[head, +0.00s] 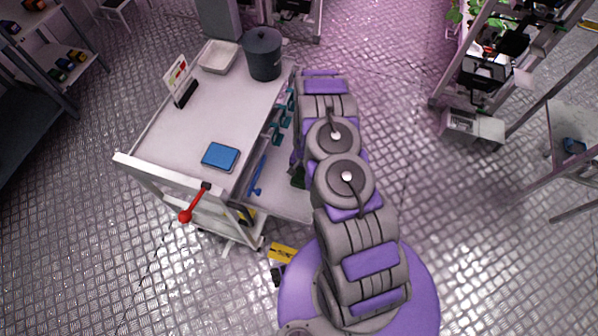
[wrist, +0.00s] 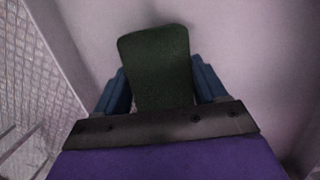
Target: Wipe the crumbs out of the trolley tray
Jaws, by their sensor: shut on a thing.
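My gripper (wrist: 162,85) shows in the wrist view with its blue fingers shut on a dark green pad (wrist: 158,55). The pad's far end points over a plain pale surface (wrist: 260,50); I cannot tell whether it touches it. In the head view the trolley (head: 180,135) stands left of my arm, with a pale top and a lower tray (head: 285,200) on its right side. A small dark green patch of the pad (head: 298,179) shows over the lower tray, mostly hidden by my arm. I can make out no crumbs in either view.
On the trolley top are a blue pad (head: 220,157), a grey lidded pot (head: 263,55), a white dish (head: 218,57) and a sign (head: 177,75). A red-knobbed lever (head: 186,214) sticks out in front. Teal hooks (head: 279,125) line the right edge.

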